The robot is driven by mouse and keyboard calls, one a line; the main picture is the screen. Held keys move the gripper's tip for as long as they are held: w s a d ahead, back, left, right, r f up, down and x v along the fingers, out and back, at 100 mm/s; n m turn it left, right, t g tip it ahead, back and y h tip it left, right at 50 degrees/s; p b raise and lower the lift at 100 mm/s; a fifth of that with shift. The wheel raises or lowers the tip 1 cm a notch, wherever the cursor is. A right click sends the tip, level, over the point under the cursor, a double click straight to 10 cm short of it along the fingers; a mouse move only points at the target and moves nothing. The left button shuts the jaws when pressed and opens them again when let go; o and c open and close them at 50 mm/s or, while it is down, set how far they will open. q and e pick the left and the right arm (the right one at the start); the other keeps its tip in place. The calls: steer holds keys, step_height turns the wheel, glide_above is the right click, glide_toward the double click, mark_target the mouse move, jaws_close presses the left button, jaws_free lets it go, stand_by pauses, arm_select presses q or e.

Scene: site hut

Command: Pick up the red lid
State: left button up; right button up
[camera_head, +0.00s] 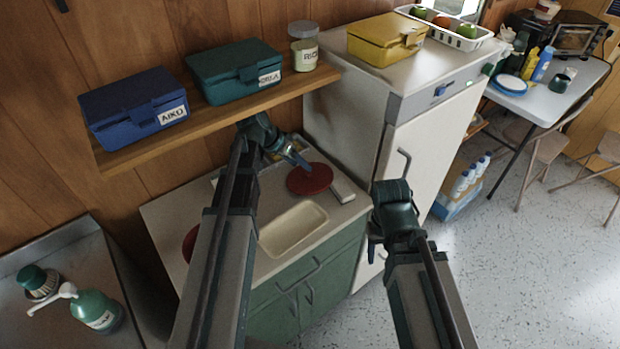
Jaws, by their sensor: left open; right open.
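A round, dark red lid (312,182) lies on the counter behind the sink basin. My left gripper (298,157) is open, with its fingertips at the lid's far left edge in the picture; I cannot tell whether they touch it. A second round red thing (190,243) lies at the counter's left and is partly hidden by my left arm. My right gripper (375,246) is open and empty, in front of the white fridge.
A wooden shelf (215,112) above the counter (165,222) holds a blue box (125,110), a green box (225,72) and a jar (303,52). The pale sink basin (293,228) is empty. The fridge (425,130) stands right of the counter.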

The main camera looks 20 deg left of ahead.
mark_target(307, 173)
arm_select(q)
steer(key=b+x, duration=0.3)
steer(key=x, duration=0.1)
steer(key=shift+f+b, duration=0.2)
steer(key=shift+b, duration=0.2)
steer(key=shift+w+d+f+b, duration=0.25)
steer(key=shift+d+f+b, duration=0.05)
steer(key=shift+f+b, duration=0.05)
steer(key=shift+r, duration=0.1)
jaws_close()
